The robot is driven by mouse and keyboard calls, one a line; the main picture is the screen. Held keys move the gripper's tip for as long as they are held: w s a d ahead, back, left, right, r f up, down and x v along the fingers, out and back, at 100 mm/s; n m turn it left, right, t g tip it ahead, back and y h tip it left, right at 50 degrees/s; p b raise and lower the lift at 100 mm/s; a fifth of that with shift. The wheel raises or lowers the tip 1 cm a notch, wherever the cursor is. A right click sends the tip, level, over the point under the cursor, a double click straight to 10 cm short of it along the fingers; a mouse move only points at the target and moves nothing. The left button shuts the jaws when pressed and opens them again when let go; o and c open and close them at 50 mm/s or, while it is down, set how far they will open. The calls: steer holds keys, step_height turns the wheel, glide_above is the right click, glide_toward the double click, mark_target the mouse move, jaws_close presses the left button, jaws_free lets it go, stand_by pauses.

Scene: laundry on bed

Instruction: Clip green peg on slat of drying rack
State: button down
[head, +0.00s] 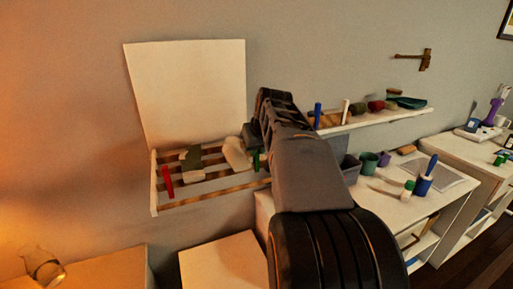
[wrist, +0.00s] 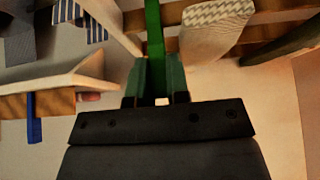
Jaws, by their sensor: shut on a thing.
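The green peg (head: 257,161) is at the right end of the wooden drying rack (head: 154,190) on the wall. It also shows in the wrist view (wrist: 154,35), upright in the picture. My gripper (wrist: 156,88) is shut on the peg's near end. In the head view, my gripper (head: 255,150) is largely hidden by my arm. The peg's far end overlaps the brown slats (wrist: 185,40); I cannot tell whether it grips one. A red peg (head: 168,182) stands on the rack's left part.
A rolled cream cloth (head: 237,154) and a dark green cloth (head: 190,160) lie on the slats, the cream one close left of the peg. A wall shelf (head: 375,122) with small items is to the right. A white cabinet (head: 410,208) with cups stands below it.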

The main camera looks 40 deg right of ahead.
steer(key=shift+f+b, duration=0.65)
steer(key=shift+f, duration=0.25)
steer(key=c, duration=1)
jaws_free()
steer(key=shift+r, duration=0.15)
steer(key=v, duration=1.3)
steer(key=shift+s+a+r, duration=0.1)
steer(key=shift+s+r, duration=0.1)
steer(key=shift+r, duration=0.05)
